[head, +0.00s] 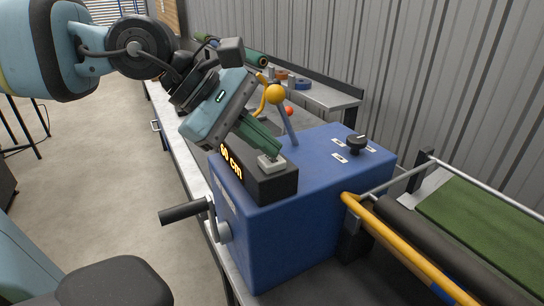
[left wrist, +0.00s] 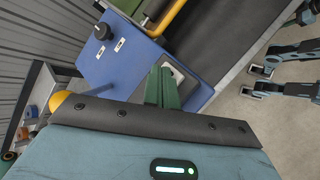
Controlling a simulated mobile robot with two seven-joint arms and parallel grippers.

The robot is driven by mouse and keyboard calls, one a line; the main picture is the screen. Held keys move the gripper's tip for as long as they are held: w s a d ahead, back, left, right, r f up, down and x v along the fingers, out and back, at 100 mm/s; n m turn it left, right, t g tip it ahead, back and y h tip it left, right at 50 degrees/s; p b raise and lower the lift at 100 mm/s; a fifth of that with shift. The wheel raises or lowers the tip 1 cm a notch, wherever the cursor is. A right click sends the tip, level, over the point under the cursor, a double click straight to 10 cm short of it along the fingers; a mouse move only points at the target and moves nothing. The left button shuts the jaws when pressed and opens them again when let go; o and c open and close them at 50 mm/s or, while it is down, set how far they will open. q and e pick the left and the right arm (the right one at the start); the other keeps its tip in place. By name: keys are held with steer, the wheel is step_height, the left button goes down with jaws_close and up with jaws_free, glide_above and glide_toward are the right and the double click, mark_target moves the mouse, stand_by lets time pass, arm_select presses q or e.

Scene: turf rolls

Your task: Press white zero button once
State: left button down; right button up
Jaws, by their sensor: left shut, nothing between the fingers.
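The white zero button (head: 270,163) is a pale square cap on top of a black display box (head: 275,184), which stands on the blue machine housing (head: 280,230). The display shows orange text that reads like "00 cm". My left gripper (head: 276,152) is shut, with its green fingers pointing down at the button. The fingertips are at or just above the cap; I cannot tell whether they touch. In the left wrist view the green fingers (left wrist: 160,88) are together beside the pale button (left wrist: 176,74), partly covering it. My right gripper is not identifiable in these views.
A lever with a yellow ball (head: 276,94) rises behind the display box. A black knob (head: 356,144) sits on the housing's right. A black crank handle (head: 184,212) sticks out left. A yellow bar (head: 400,243) and green turf (head: 500,230) lie right.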

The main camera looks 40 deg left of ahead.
arm_select(q)
steer(key=shift+f, duration=0.25)
arm_select(e)
steer(key=shift+s+f, duration=0.3)
steer(key=shift+s, duration=0.2)
steer(key=shift+w, duration=0.15)
arm_select(q)
steer(key=shift+r, duration=0.9)
arm_select(e)
steer(key=shift+w+r, duration=0.35)
steer(key=shift+w, duration=0.1)
steer(key=shift+s, duration=0.2)
